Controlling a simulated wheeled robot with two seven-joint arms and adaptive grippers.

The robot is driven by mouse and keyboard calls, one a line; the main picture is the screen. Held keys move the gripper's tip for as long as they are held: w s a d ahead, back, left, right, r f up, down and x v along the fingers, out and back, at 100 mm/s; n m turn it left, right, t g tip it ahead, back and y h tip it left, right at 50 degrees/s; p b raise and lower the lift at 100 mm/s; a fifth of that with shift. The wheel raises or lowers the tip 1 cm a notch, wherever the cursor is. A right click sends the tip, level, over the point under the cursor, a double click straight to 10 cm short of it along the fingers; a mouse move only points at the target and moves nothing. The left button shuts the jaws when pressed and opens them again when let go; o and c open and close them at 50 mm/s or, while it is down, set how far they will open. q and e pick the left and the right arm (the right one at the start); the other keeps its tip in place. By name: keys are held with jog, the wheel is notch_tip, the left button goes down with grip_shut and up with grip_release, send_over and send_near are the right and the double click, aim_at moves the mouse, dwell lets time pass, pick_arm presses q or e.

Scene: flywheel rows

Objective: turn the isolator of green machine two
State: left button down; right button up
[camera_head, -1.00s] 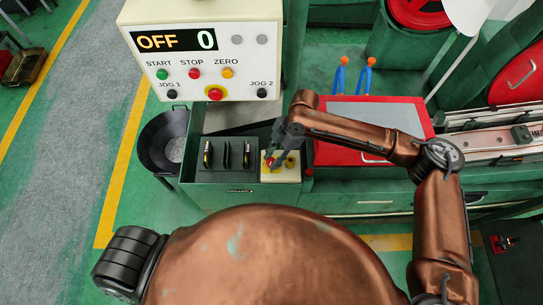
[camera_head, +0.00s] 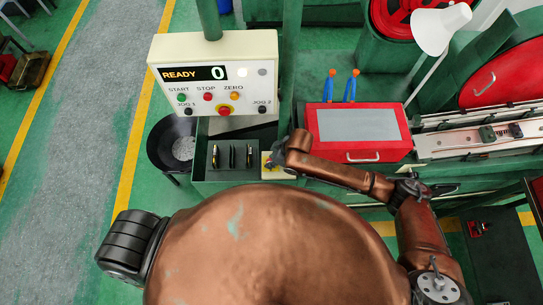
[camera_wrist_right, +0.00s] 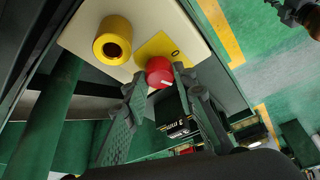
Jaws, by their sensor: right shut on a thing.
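The isolator is a red round knob (camera_wrist_right: 160,70) with a pale mark on a yellow plate (camera_wrist_right: 157,47). It sits on a cream box (camera_wrist_right: 88,30), beside a yellow ring-shaped part (camera_wrist_right: 112,40). My right gripper (camera_wrist_right: 157,88) is shut on the knob, with one finger on each side of it. In the head view the right gripper (camera_head: 271,160) is at the cream box (camera_head: 268,174), and its arm mostly hides the knob. The cream control panel (camera_head: 213,72) above reads READY 0, with one white lamp lit. My left gripper does not show.
A dark tray with several upright tools (camera_head: 232,176) stands just left of the cream box. A red case (camera_head: 361,157) with a grey top lies to the right. A black bin (camera_head: 160,155) stands at the left, beside the clear grey walkway (camera_head: 90,130).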

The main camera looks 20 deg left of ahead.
jog(key=shift+s+m+t+h+p, duration=0.15)
jog(key=shift+m+t+h+p, duration=0.4)
jog(key=shift+m+p, duration=1.45)
jog(key=o, duration=1.1)
jog(key=shift+o, duration=0.2)
jog(key=v, duration=1.2)
jog(key=shift+d, duration=0.2)
jog(key=shift+s+f+y, duration=0.1)
jog(key=shift+s+y, duration=0.1)
jog(key=shift+y, duration=0.05)
